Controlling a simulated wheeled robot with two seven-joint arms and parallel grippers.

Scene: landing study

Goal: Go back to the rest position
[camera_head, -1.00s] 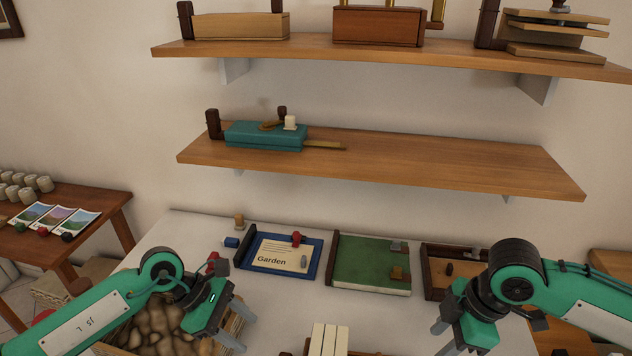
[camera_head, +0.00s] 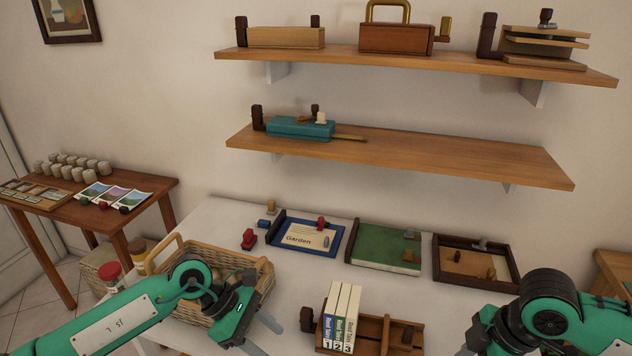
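My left gripper (camera_head: 262,335) is in front of the wicker basket (camera_head: 262,268), near the table's front edge. Its two grey fingers are apart with nothing between them. My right gripper (camera_head: 470,347) is at the bottom edge, right of the wooden tray holding books. Only part of its fingers shows, so its opening is unclear. I see nothing held in it.
White table (camera_head: 217,212) bears a blue Garden tray (camera_head: 283,241), green board (camera_head: 378,249), dark-framed wooden tray (camera_head: 442,268), red stamp (camera_head: 249,238) and books (camera_head: 341,315) in a wooden tray (camera_head: 375,333). Wall shelves (camera_head: 440,160) hang behind. A side table (camera_head: 150,189) stands left.

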